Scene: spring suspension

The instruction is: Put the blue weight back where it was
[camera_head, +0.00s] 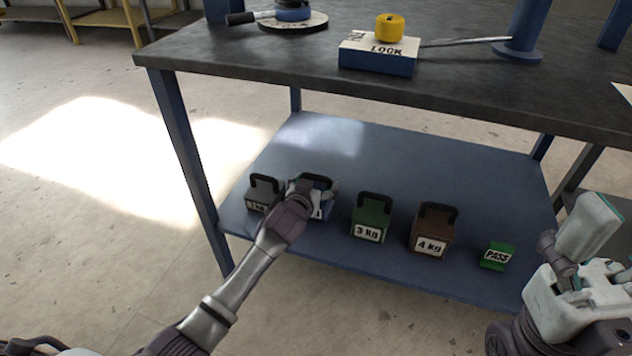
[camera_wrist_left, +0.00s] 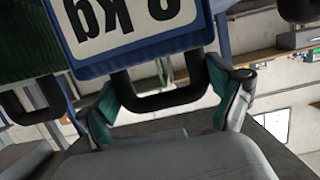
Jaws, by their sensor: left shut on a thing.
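The blue weight (camera_head: 328,206) is in the row of weights on the blue lower shelf, between a grey weight and the green 3 KG weight. My left gripper (camera_head: 305,190) covers much of it from the front. In the left wrist view the blue weight (camera_wrist_left: 140,57) shows its white kg label upside down, with the number cut off. There my left gripper (camera_wrist_left: 168,105) has its fingers on either side of the black handle and is shut on it. Whether the weight's base touches the shelf is hidden. My right gripper (camera_head: 580,265) is at the lower right, away from the weights.
The grey weight (camera_head: 264,190) stands close on the left. The 3 KG weight (camera_head: 370,218), brown 4 KG weight (camera_head: 432,228) and green PASS block (camera_head: 496,255) stand to the right. The dark tabletop (camera_head: 260,60) overhangs the blue shelf (camera_head: 400,165), whose rear is clear.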

